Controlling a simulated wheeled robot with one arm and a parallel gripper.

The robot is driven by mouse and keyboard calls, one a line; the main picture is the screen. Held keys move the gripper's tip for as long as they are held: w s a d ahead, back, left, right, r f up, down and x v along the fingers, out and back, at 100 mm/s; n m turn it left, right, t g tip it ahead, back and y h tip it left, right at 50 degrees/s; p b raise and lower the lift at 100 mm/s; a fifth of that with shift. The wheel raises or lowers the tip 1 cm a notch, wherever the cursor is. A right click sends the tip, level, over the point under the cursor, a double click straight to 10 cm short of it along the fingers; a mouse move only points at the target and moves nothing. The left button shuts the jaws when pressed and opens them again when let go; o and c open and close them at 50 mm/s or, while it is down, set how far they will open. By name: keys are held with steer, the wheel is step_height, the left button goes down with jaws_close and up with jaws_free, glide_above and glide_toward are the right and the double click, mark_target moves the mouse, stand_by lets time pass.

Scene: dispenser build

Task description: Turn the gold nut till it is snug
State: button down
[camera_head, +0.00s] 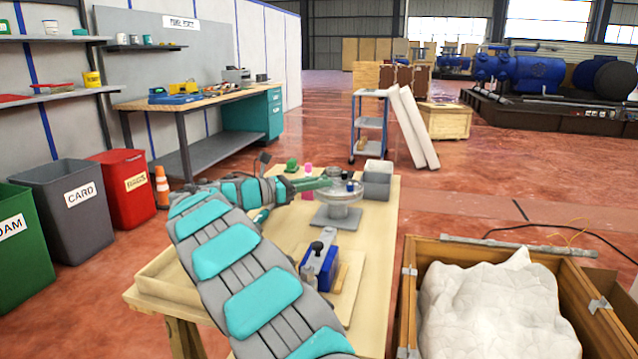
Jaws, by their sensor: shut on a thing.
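My gripper (284,188) is small in the head view, at the far end of my teal and grey arm, over the back of the wooden table. It is shut on a long green thing (312,183), which reaches right to the round grey fixture (340,196). I cannot tell exactly what the green thing is. The fixture stands on a square grey base plate (336,217), with small dark and blue parts on top. I cannot make out the gold nut; it is too small or hidden.
A blue clamp-like device (320,266) sits on a board at the table's front. Grey bins (377,186) stand right of the fixture. A pink bottle (308,172) and green item (292,166) stand behind my gripper. A crate (408,310) with white padding is at right.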

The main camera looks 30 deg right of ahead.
steer(key=shift+f+m+g+y, duration=0.1)
steer(key=shift+m+g+y, duration=0.2)
steer(key=shift+m+g, duration=0.85)
steer(key=shift+r+g, duration=0.2)
steer(key=shift+g, duration=0.45)
steer(key=c, duration=0.8)
jaws_free()
steer(key=shift+r, duration=1.75)
steer(key=shift+s+a+r+b, duration=0.35)
steer(key=shift+s+a, duration=0.75)
steer(key=shift+s, duration=1.3)
steer(key=shift+s+a+r+b, duration=0.1)
steer(key=shift+s+a+b, duration=0.35)
steer(key=shift+s+a, duration=1.35)
steer(key=shift+s+a+r+b, duration=0.25)
steer(key=shift+s+a+b, duration=0.2)
steer(key=shift+s, duration=2.55)
